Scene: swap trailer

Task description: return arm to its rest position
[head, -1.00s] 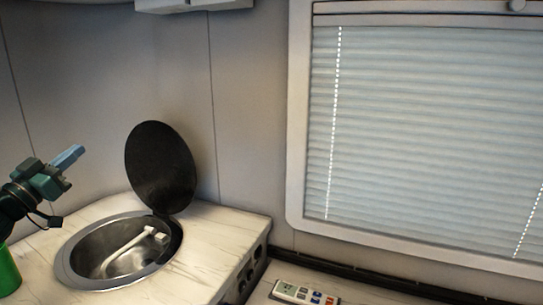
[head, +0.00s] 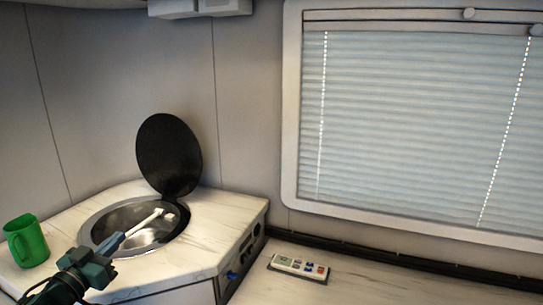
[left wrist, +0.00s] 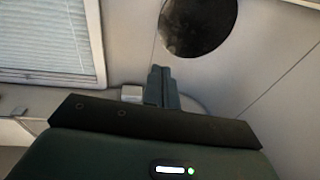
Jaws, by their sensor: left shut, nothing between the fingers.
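My left gripper (head: 117,240) comes in from the lower left in the head view. Its fingers are shut and empty, and appear in front of the near rim of the round sink (head: 100,218). The left wrist view also shows the shut fingers (left wrist: 160,75) side by side. The sink's round black lid (head: 168,155) stands open behind the bowl, and it shows in the left wrist view (left wrist: 196,24). A white faucet (head: 148,219) lies over the bowl, partly near the fingertips in the picture. My right gripper is not in view.
A green mug (head: 27,241) stands on the white counter (head: 190,262) left of the sink. A remote control (head: 299,267) lies on the lower surface at right. A window with a closed blind (head: 410,130) fills the right wall. The air before the window is clear.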

